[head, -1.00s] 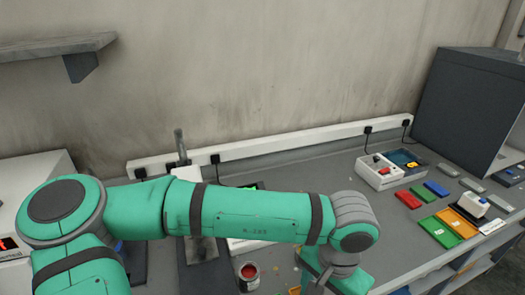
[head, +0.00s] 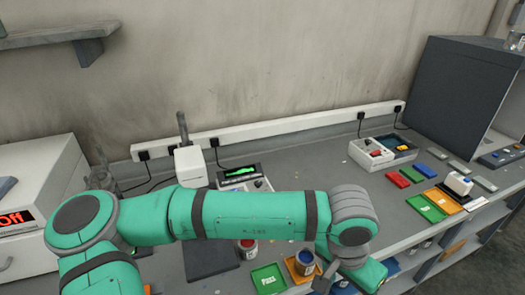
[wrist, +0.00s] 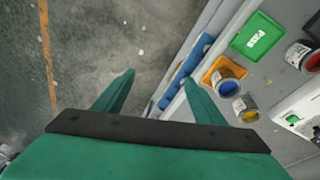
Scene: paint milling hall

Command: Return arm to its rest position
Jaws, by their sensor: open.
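My arm reaches across the head view from the left, over the grey bench (head: 404,220). The wrist end is bent downward near the bench's front edge. My gripper shows in the wrist view (wrist: 158,84), with its two green fingers spread apart and nothing between them. It points down over the bare floor, beside the bench edge. In the head view, the fingertips are mostly cut off or hidden at the bottom.
Near my wrist are a blue paint can (head: 305,261) on an orange tray (wrist: 212,70), a green "Pass" tray (head: 267,278) and a red paint can (head: 249,249). Coloured plates (head: 425,208) lie right.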

